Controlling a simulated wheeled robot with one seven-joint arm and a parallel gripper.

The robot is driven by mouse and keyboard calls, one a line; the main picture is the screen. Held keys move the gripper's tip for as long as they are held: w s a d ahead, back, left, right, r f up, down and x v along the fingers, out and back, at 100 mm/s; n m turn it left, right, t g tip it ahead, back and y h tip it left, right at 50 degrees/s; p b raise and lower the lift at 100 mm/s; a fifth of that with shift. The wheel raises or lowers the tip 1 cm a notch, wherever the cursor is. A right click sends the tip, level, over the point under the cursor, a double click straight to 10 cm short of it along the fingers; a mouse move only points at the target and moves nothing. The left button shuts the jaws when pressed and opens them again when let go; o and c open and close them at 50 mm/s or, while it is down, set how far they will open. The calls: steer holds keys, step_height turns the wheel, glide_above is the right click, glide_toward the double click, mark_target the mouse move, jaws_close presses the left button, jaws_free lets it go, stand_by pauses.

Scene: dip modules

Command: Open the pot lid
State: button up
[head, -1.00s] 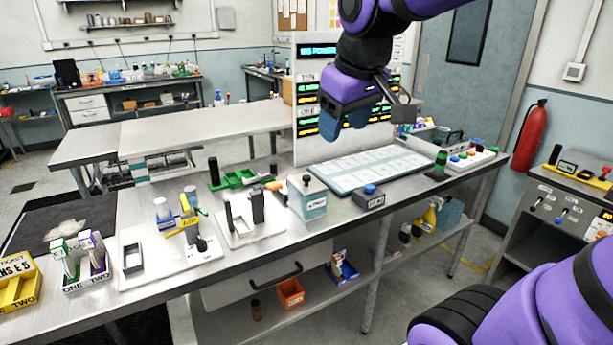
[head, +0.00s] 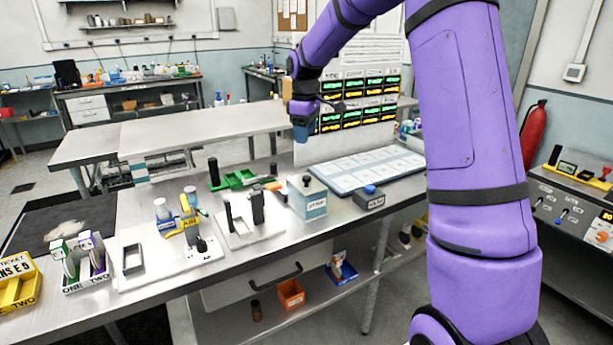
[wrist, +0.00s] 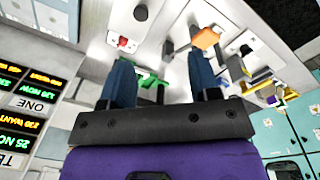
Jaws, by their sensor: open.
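The pot (head: 309,203) is a pale squarish container with a teal label, standing on the steel bench right of the middle in the head view. Its lid (head: 299,184) sits on top and has a small dark knob (head: 306,180). My gripper (head: 301,134) is up in the air above and behind the pot, apart from it, with its fingers pointing down. In the wrist view the two blue fingers of my gripper (wrist: 163,80) are spread apart with nothing between them. A dark round knob on a pale surface at the top of that view may be the lid's.
A dark box with a blue button (head: 370,197) stands right of the pot. A white stand with dark uprights (head: 240,237) is at its left. Green and orange parts (head: 236,180) lie behind. A display board (head: 345,143) and flat panel (head: 368,167) stand behind right.

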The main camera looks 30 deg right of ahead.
glide_above(307, 177)
step_height(307, 177, down, 5)
steer(key=shift+n+g, duration=0.3)
steer(key=shift+n, duration=0.2)
step_height(307, 177, down, 11)
steer(key=shift+w+f, duration=0.1)
steer(key=shift+f, duration=0.1)
jaws_close()
